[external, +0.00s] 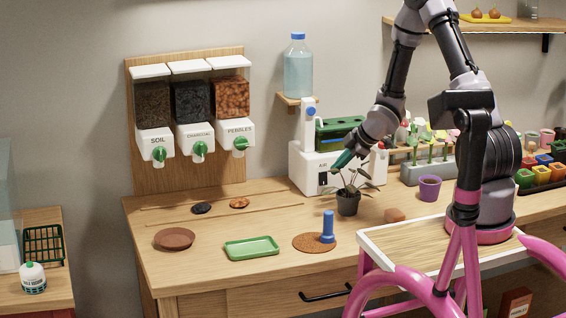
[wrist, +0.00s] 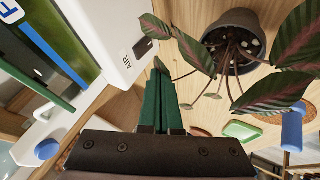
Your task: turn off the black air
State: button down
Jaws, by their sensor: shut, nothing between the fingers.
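The black air switch (external: 323,179) is a small dark rocker on the front of the white machine (external: 306,172), beside the word AIR. In the wrist view it shows as a dark rectangle (wrist: 143,48) next to the AIR label. Its exact on or off position is too small to tell. My gripper (external: 334,169) has green fingers and is shut and empty. Its tips are just right of and slightly above the switch in the external view. In the wrist view the fingertips (wrist: 159,66) are close to the switch; I cannot tell whether they touch.
A potted plant (external: 348,203) stands right beside my gripper, and its leaves (wrist: 285,90) reach near the fingers. A blue-handled tool (external: 328,227) stands on a cork mat (external: 302,243). A green tray (external: 252,248) lies further left. A water bottle (external: 298,68) sits above the machine.

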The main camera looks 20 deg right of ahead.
jog(key=w+r+v, duration=0.1)
jog(key=v, duration=0.7)
jog(key=shift+w, duration=0.25)
jog(key=shift+d+r, duration=0.1)
